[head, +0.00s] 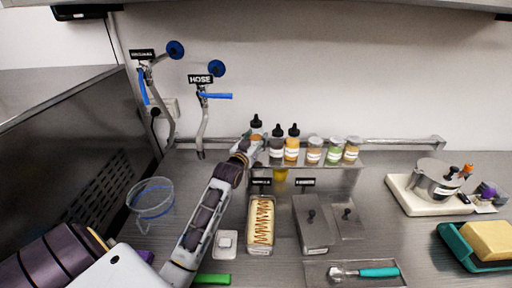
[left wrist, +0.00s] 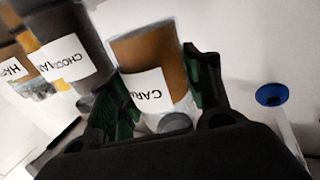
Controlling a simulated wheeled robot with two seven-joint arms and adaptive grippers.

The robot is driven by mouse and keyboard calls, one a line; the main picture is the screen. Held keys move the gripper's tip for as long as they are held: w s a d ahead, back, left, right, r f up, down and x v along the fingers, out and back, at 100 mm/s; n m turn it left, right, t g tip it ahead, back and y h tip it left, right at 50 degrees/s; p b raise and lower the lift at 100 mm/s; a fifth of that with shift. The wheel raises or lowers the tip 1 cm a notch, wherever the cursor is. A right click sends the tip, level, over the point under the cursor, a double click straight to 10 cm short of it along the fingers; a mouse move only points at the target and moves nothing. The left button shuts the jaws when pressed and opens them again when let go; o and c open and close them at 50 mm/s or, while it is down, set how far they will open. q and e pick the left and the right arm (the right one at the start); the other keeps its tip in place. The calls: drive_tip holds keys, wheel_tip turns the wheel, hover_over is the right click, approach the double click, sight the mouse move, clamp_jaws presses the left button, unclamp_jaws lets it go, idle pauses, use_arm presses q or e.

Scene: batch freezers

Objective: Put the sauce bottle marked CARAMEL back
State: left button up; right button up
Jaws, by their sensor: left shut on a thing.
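The CARAMEL sauce bottle (head: 257,127) has a black tip and stands at the left end of the row on the raised shelf (head: 330,171). My left gripper (head: 249,147) is shut on it. In the left wrist view the brown bottle (left wrist: 150,58), with a white label reading "CAR…", sits between the dark green fingers (left wrist: 165,95). The gripper hides its lower part in the head view, so I cannot tell whether its base touches the shelf. A dark bottle (head: 277,145) marked "CHOCOLA…" stands beside it, then a yellow-orange bottle (head: 292,147). My right gripper is out of view.
Small jars (head: 333,151) fill the shelf's right part. A metal pan with a sauce-striped filling (head: 261,222) and lidded pans (head: 312,225) lie in front. A teal-handled scoop (head: 365,272) lies on a tray. Wall taps (head: 202,120) stand at left.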

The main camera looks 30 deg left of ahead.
use_arm(q)
drive_tip(key=shift+f+p, duration=0.3)
drive_tip(key=shift+f, duration=1.4)
drive_tip(key=shift+f, duration=0.1)
drive_tip(key=o, duration=0.8)
drive_tip(key=shift+f, duration=0.1)
drive_tip(key=shift+c, duration=0.2)
drive_tip(key=shift+r, duration=0.2)
drive_tip(key=shift+s, duration=0.15)
drive_tip(key=shift+s+d+f+b, duration=0.1)
drive_tip(key=shift+s+d+b, duration=0.1)
drive_tip(key=shift+s, duration=1.1)
drive_tip(key=shift+s+d+b, duration=0.2)
drive_tip(key=shift+s, duration=1.1)
drive_tip(key=s+d, duration=0.1)
drive_tip(key=s, duration=0.5)
drive_tip(key=shift+s+b, duration=0.2)
drive_tip(key=shift+b, duration=0.2)
